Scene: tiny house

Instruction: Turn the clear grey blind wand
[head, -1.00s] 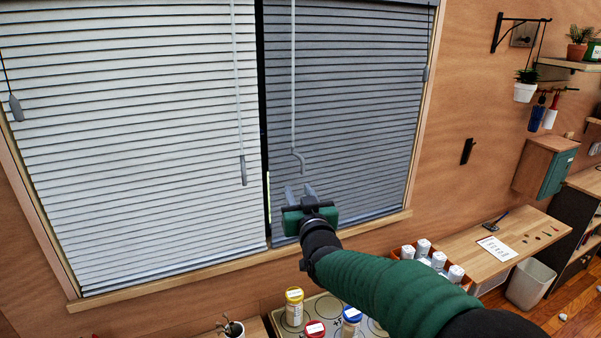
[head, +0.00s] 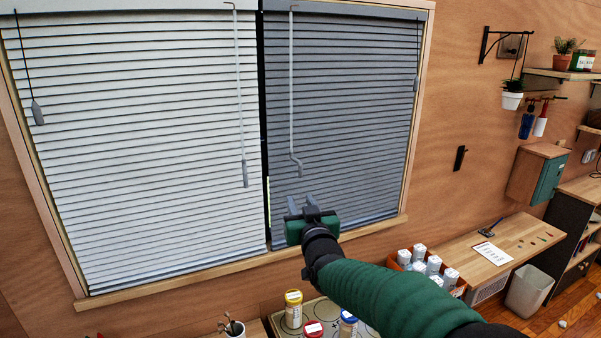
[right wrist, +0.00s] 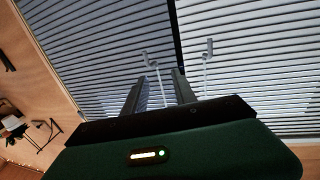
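A thin grey wand (head: 291,95) hangs in front of the darker right blind (head: 350,110). It ends in a bent crank handle. A second pale wand (head: 239,95) with a straight-looking end hangs before the white left blind (head: 130,150). My right gripper (head: 302,205) is just below the crank end of the grey wand, its fingers apart and empty, pointing up toward the window. In the right wrist view, the open fingers (right wrist: 157,88) have a hooked wand end (right wrist: 150,60) showing between and beyond them; contact is not seen. My left gripper is out of view.
A wooden sill (head: 240,264) runs under the blinds. Below are capped jars (head: 293,310) on a tray and an orange crate (head: 458,290) of white-capped bottles. A desk (head: 495,255) and a green wall box (head: 548,180) stand right. Pull cords hang at both window sides.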

